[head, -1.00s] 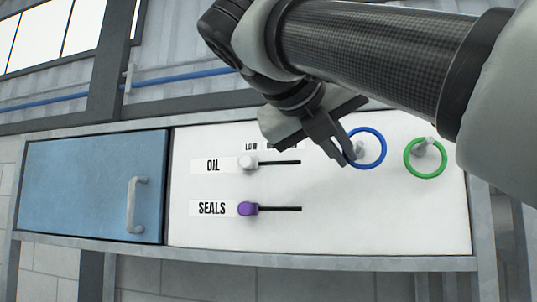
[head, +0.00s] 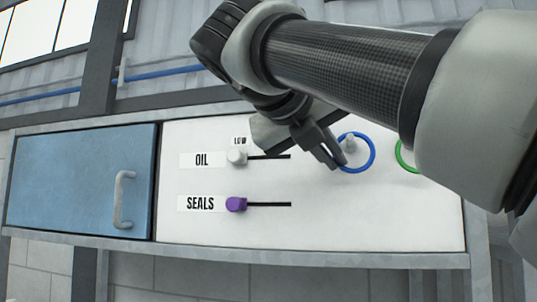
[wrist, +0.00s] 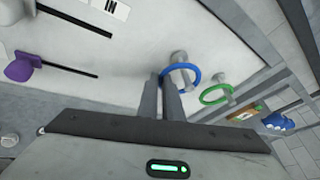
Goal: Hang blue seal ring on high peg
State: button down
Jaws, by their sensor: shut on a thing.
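The blue seal ring (head: 374,153) is at a grey peg (head: 350,142) on the white panel, and the peg shows inside the ring near its top. My gripper (head: 340,164) is shut on the ring's lower left edge. In the wrist view the blue ring (wrist: 198,77) is just beyond my fingertips (wrist: 161,80), with its left edge at them. The peg (wrist: 179,57) overlaps the ring there; whether the ring rests on it is unclear. A green ring (wrist: 204,99) is around another peg (wrist: 222,82) to the right, partly hidden by my arm in the head view.
The panel (head: 300,235) has a white OIL knob (head: 236,156) and a purple SEALS knob (head: 236,204) at the left ends of their slots. A blue cabinet door (head: 75,185) with a handle (head: 123,200) is at left. A blue object (wrist: 278,122) lies far right.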

dwell(0.3)
jog(key=c, duration=1.8)
grip_release()
jog(key=shift+c, duration=0.2)
